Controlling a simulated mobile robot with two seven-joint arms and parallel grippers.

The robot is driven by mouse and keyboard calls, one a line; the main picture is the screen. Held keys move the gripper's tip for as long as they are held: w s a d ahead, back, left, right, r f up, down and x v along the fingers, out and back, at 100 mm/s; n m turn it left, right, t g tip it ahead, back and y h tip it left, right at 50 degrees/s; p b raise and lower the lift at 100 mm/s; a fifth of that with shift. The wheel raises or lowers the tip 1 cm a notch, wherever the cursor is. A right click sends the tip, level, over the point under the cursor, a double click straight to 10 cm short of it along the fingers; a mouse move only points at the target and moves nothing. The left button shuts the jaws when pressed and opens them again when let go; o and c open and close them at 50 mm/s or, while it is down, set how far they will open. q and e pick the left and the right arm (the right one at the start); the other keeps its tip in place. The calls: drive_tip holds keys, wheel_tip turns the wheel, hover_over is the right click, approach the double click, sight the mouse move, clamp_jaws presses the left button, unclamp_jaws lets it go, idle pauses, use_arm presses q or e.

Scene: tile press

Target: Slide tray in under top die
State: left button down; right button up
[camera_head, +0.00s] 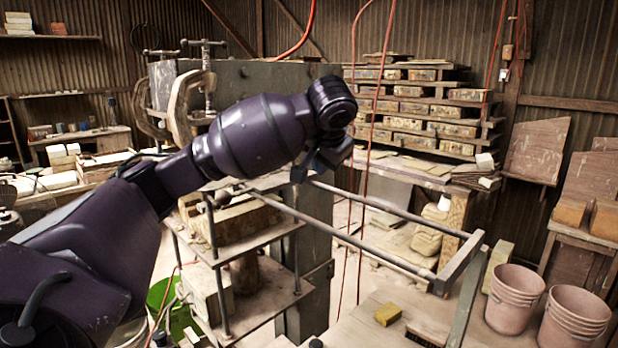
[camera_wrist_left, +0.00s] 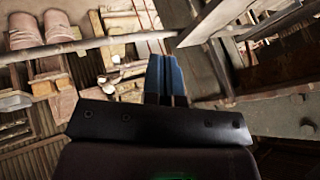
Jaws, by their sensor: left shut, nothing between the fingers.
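The tile press (camera_head: 250,85) stands in the middle of the head view, partly hidden behind my left arm. A tan block-like piece (camera_head: 245,222) sits on a plate on upright rods below my forearm; I cannot tell whether it is the tray. Two rails (camera_head: 400,212) run from the press to a crossbar at the right, and the span between them looks empty. The top die cannot be made out. My left gripper (camera_head: 303,170) is at the press end of the rails, its blue fingers shut and empty. They also show in the left wrist view (camera_wrist_left: 165,78), near a rail (camera_wrist_left: 75,46).
Shelves of bricks (camera_head: 420,110) line the back wall. A green bucket (camera_head: 170,305) is partly hidden below the press. Red cables hang near the rails.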

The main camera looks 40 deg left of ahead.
use_arm(q)
drive_tip(key=w+a+f+p, duration=0.2)
drive_tip(key=w+a+f, duration=0.1)
drive_tip(key=a+f, duration=0.3)
drive_tip(key=shift+w+a, duration=0.4)
drive_tip(key=shift+a, duration=0.2)
use_arm(e)
drive_tip(key=shift+s+r, duration=0.15)
drive_tip(key=shift+r, duration=0.2)
